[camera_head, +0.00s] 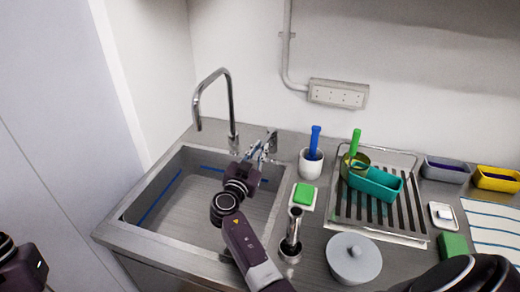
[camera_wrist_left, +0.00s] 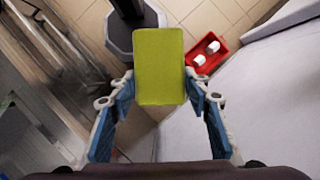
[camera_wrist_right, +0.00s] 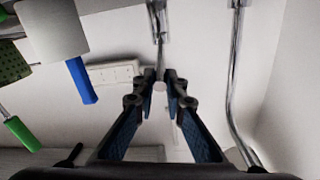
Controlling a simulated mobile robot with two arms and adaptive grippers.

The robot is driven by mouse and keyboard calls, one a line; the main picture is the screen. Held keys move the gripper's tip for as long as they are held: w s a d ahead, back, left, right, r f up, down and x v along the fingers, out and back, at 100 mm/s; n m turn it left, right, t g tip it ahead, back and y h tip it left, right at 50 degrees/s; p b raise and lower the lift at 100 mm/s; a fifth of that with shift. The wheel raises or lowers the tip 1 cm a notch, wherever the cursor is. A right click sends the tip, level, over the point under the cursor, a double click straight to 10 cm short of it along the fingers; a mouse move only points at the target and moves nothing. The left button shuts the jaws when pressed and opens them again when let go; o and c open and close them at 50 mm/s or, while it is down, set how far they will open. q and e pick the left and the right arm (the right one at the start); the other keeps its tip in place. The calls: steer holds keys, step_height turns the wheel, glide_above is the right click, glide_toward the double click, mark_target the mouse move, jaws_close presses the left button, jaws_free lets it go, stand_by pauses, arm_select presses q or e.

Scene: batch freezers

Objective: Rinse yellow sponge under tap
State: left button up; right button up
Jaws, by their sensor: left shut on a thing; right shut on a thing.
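The yellow sponge (camera_wrist_left: 159,66) is between the fingers of my left gripper (camera_wrist_left: 160,98), which is shut on it over the floor in the left wrist view. The sponge is outside the head view. The chrome tap (camera_head: 229,110) arches over the sink (camera_head: 185,207); no water stream shows below its spout. My right gripper (camera_head: 263,150) is at the tap's lever, right of the spout. In the right wrist view, its fingertips (camera_wrist_right: 168,84) close around the end of the chrome tap lever (camera_wrist_right: 157,30). The fingers partly hide the lever in the head view.
Right of the sink are a green sponge (camera_head: 303,194), a white cup (camera_head: 311,164) with a blue-handled brush, a drying rack (camera_head: 376,236) with a teal container (camera_head: 375,184), and a grey lidded pot (camera_head: 353,258). A red crate (camera_wrist_left: 208,56) stands on the floor. The basin is empty.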

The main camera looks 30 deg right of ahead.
steer(key=shift+d, duration=0.1)
jaws_close()
steer(key=shift+s+d+n+t+y+b, duration=0.3)
steer(key=shift+s+d+n+t+y, duration=0.8)
steer(key=shift+n+t+y, duration=0.15)
steer(key=shift+r, duration=0.1)
steer(key=o, duration=0.8)
jaws_free()
steer(key=shift+c, duration=0.2)
steer(key=v, duration=0.7)
steer(key=shift+s+a, duration=0.15)
